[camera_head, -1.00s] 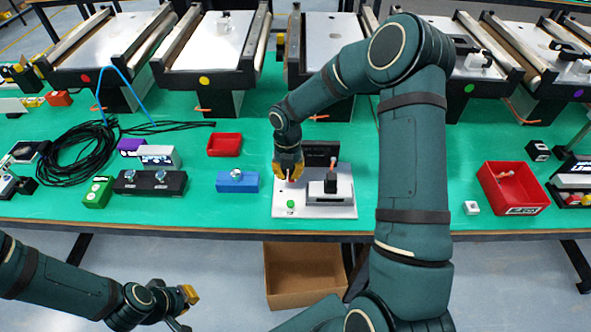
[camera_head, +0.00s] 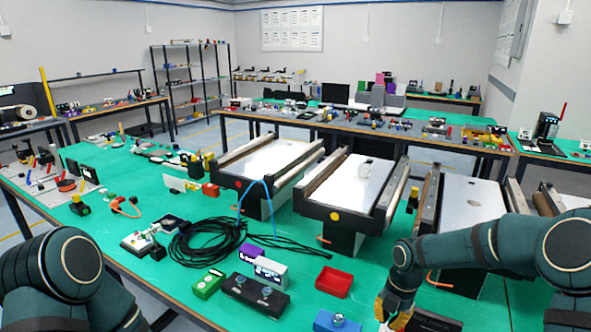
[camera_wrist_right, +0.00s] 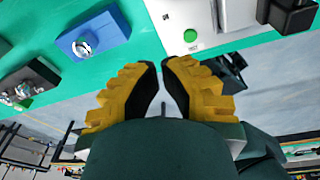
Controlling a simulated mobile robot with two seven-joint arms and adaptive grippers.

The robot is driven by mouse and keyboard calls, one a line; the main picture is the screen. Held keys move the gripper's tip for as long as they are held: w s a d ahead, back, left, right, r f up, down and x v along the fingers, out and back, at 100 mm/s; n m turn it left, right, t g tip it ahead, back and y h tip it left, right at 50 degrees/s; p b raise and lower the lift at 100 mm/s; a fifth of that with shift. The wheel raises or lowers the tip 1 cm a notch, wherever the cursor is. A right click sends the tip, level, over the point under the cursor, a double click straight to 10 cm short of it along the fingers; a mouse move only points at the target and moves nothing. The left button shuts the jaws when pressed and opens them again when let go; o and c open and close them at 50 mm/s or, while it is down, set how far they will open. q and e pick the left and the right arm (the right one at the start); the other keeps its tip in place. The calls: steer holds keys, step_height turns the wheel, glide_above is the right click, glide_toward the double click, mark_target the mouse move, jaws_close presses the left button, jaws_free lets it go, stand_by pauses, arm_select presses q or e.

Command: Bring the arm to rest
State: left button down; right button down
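My right arm (camera_head: 505,250) reaches in from the right in the head view. Its gripper (camera_head: 390,310), with yellow fingers, hangs over the green table near the bottom edge. In the right wrist view the gripper's fingers (camera_wrist_right: 160,68) have a gap between them and hold nothing. Beyond them lie a blue block with a metal knob (camera_wrist_right: 92,36) and a pale plate with a green button (camera_wrist_right: 190,35). The blue block also shows in the head view (camera_head: 335,322), left of the gripper. My left arm (camera_head: 65,275) fills the lower left corner. Its gripper is out of view.
A red tray (camera_head: 333,282), a dark knob box (camera_head: 255,295), a green box (camera_head: 209,284) and coiled black cable (camera_head: 205,245) lie left of the right gripper. Mini conveyors (camera_head: 350,190) stand behind.

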steer(key=s+a+f+m+y, duration=0.1)
steer(key=s+a+f+m, duration=0.1)
steer(key=a+f+m, duration=0.1)
steer(key=s+a+f+m+y, duration=0.1)
steer(key=s+a+f+m, duration=0.1)
steer(key=a+f+m, duration=0.1)
steer(key=s+a+f+m, duration=0.2)
steer(key=a+f+m, duration=0.1)
steer(key=a+m, duration=0.2)
steer(key=shift+s+a+f+m+t+y+b, duration=0.3)
steer(key=shift+s+f+m+t+y, duration=0.1)
steer(key=shift+m, duration=0.3)
steer(key=s+a+f+m+t, duration=0.1)
steer(key=s+a+f+m, duration=0.1)
steer(key=s+m, duration=0.3)
steer(key=s+a+f+m, duration=0.1)
steer(key=s+f+m, duration=0.2)
steer(key=m, duration=0.8)
steer(key=s, duration=0.2)
steer(key=shift+s+a+f+t+b, duration=0.3)
steer(key=shift+s+a+f+t, duration=0.1)
